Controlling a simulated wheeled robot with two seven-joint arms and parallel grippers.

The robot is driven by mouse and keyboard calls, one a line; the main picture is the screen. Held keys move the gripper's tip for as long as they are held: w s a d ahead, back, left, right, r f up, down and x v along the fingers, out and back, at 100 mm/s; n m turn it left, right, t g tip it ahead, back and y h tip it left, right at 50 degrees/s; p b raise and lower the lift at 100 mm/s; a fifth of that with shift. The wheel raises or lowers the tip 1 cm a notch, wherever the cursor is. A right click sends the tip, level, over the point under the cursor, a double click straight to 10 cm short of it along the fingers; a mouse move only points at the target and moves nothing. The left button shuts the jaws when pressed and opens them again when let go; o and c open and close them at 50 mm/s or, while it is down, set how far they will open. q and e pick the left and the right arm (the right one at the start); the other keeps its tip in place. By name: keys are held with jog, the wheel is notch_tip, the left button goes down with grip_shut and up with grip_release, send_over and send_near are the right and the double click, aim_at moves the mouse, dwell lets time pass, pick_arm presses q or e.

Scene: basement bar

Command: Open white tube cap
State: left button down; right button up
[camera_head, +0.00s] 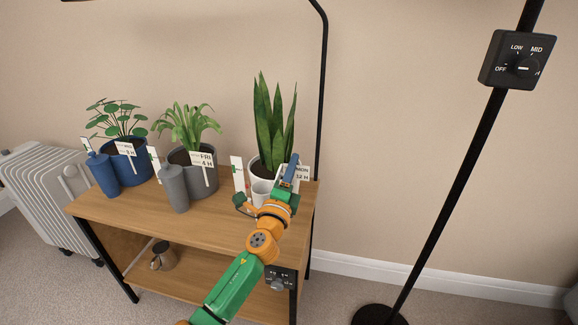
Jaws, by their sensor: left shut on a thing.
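The white tube (261,188) stands in front of the white pot with the snake plant, at the right end of the wooden shelf top. My left arm reaches up from below in front of it. My left gripper (265,198) is at the tube, with green fingers on both sides, and is shut on it. The gripper hides the lower part of the tube. I cannot make out the cap apart from the tube. My right gripper is not in view.
A blue tube (103,174) and a grey tube (172,187) stand by the blue pot (136,168) and grey pot (203,178). Small label cards stand around the pots. A black lamp pole (448,180) rises at right. A radiator (45,185) stands at left.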

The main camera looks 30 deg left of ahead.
pick_arm(q)
jog(key=shift+d+m, duration=0.1)
jog(key=shift+m, duration=0.2)
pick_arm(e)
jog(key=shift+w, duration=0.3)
pick_arm(q)
jog(key=c, duration=1)
grip_release()
jog(key=shift+f, duration=0.1)
jog(key=v, duration=0.7)
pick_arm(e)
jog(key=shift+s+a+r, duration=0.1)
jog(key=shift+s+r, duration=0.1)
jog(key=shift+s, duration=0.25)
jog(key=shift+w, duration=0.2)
